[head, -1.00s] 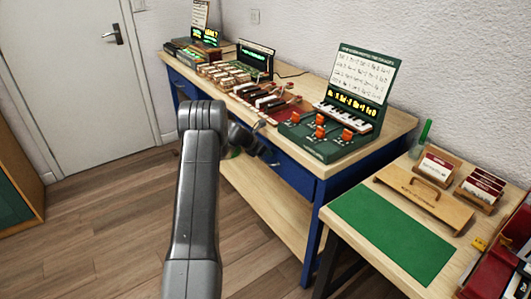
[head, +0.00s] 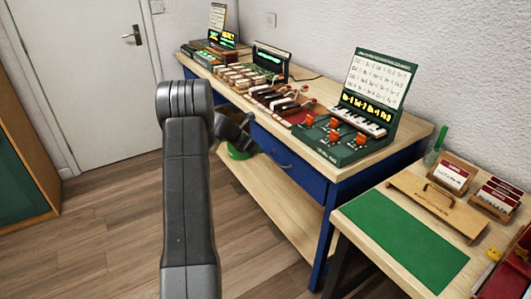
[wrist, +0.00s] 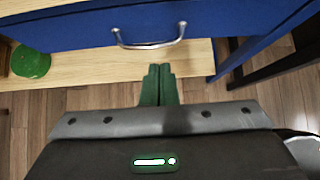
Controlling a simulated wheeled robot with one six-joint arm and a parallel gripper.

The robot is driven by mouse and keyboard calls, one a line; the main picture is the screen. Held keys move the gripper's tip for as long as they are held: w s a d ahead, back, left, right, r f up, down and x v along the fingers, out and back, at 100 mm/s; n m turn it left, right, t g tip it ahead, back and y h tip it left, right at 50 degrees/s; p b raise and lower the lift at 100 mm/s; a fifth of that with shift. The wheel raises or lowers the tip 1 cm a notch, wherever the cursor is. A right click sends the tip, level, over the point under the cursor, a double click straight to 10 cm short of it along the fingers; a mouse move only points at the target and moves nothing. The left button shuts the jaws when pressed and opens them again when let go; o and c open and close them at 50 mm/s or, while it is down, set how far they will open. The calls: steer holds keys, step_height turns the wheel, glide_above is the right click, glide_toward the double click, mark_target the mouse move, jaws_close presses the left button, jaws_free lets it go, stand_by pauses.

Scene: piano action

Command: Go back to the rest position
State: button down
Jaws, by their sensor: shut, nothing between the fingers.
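My gripper (wrist: 159,82) shows in the wrist view with its two green fingers together and nothing between them. It is in front of the blue workbench, near the silver handle (wrist: 150,38) of a blue drawer (wrist: 100,20), and apart from it as far as I can tell. Below the drawer the bench's lower wooden shelf (wrist: 80,75) shows. In the head view my arm rises in front of the bench, and my gripper's fingers are hidden behind the arm.
The blue workbench (head: 345,185) carries a green keyboard console (head: 340,150) and several piano-action parts. A green round object (head: 238,152) sits on its lower shelf. A side table with a green mat (head: 405,240) stands at the right. Wooden floor (head: 110,225) is open at the left.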

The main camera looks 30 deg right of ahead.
steer(key=shift+a+r, duration=0.2)
steer(key=shift+a, duration=0.05)
steer(key=shift+d+f, duration=0.1)
glide_toward(285, 157)
steer(key=x, duration=0.5)
steer(key=shift+s+a+f, duration=0.2)
steer(key=shift+a+f, duration=0.1)
steer(key=shift+a, duration=0.1)
steer(key=shift+w+d, duration=0.15)
steer(key=shift+d, duration=0.55)
